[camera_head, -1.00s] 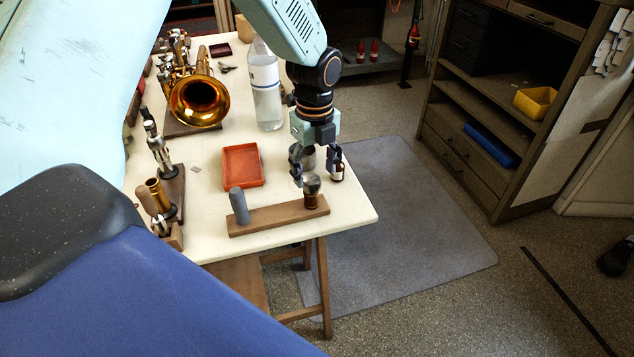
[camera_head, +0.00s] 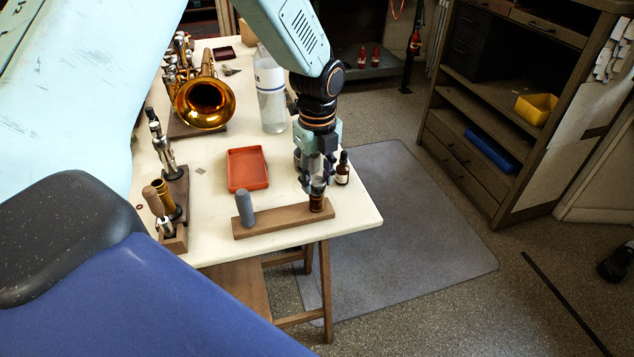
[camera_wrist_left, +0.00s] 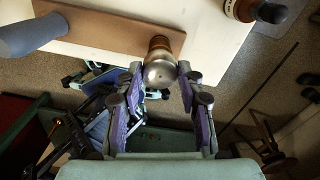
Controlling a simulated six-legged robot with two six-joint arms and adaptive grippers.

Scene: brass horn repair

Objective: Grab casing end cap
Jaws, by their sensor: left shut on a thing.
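The casing end cap, a silver dome (camera_wrist_left: 160,74), sits on top of a short brown, brass-toned cylinder (camera_head: 317,204). The cylinder stands upright at the right end of a brown wooden board (camera_head: 275,222) near the table's front right corner. My left gripper (camera_head: 317,185) points down over it. In the left wrist view my left gripper (camera_wrist_left: 160,72) has one finger on each side of the dome, shut on it. In the head view the fingers mostly hide the cap. My right gripper is not in view.
A grey cylinder (camera_head: 244,208) stands on the board's left end. A red tray (camera_head: 247,169), a dark dropper bottle (camera_head: 342,170) and a clear bottle (camera_head: 270,95) are close by. A brass horn (camera_head: 204,103) lies farther back. The table (camera_head: 209,222) ends just beyond the board.

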